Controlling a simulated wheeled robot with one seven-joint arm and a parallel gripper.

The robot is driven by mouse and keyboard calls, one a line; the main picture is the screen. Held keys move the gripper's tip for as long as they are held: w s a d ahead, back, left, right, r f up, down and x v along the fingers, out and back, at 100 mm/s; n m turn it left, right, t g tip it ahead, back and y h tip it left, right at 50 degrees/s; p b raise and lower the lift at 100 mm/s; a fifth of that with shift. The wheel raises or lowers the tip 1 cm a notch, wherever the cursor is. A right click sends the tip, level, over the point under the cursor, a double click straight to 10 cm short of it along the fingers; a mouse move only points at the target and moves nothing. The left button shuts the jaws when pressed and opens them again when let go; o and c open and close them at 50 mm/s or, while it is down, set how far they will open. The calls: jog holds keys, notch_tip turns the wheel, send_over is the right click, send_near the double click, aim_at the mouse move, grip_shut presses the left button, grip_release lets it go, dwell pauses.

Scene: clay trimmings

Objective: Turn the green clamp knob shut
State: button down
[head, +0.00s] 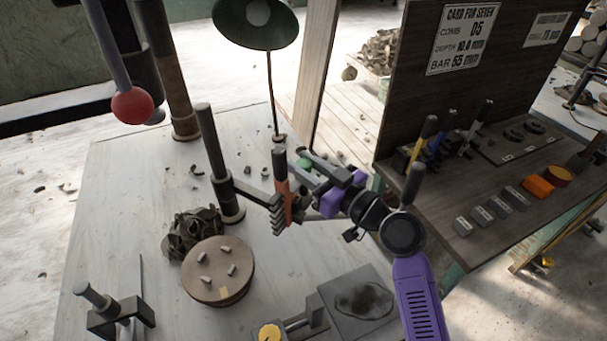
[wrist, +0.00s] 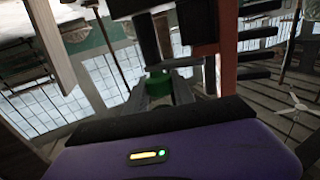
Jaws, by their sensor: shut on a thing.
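The green clamp knob (head: 304,164) sits at the end of my gripper's fingers, partly hidden by them, in the head view. It shows as a dark green cylinder (wrist: 158,85) between the fingers in the wrist view. My gripper (head: 308,168) reaches in from the right and is shut on the knob, with a finger on each side. The knob is by a rust-orange upright holder (head: 283,195) with a dark toothed comb (head: 277,213). A dark arm joins this to a black post (head: 225,185) standing on the table. How far the knob is turned cannot be told.
A round wooden disc (head: 217,268) with small pale pieces stands in front, beside dark trimmings (head: 190,232). A lamp (head: 258,22) stands behind. The dark workbench (head: 490,180) with tools and labelled blocks is at right. A grey plate (head: 357,298) lies front right.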

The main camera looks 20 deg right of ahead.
aim_at(309, 170)
dwell(0.3)
jog(key=c, duration=1.1)
grip_release()
jog(key=shift+o, duration=0.2)
jog(key=b+v, duration=0.1)
jog(key=v, duration=0.6)
jog(key=shift+s+b, duration=0.1)
jog(key=shift+b, duration=0.2)
jog(key=shift+s+d, duration=0.15)
jog(key=shift+s, duration=0.15)
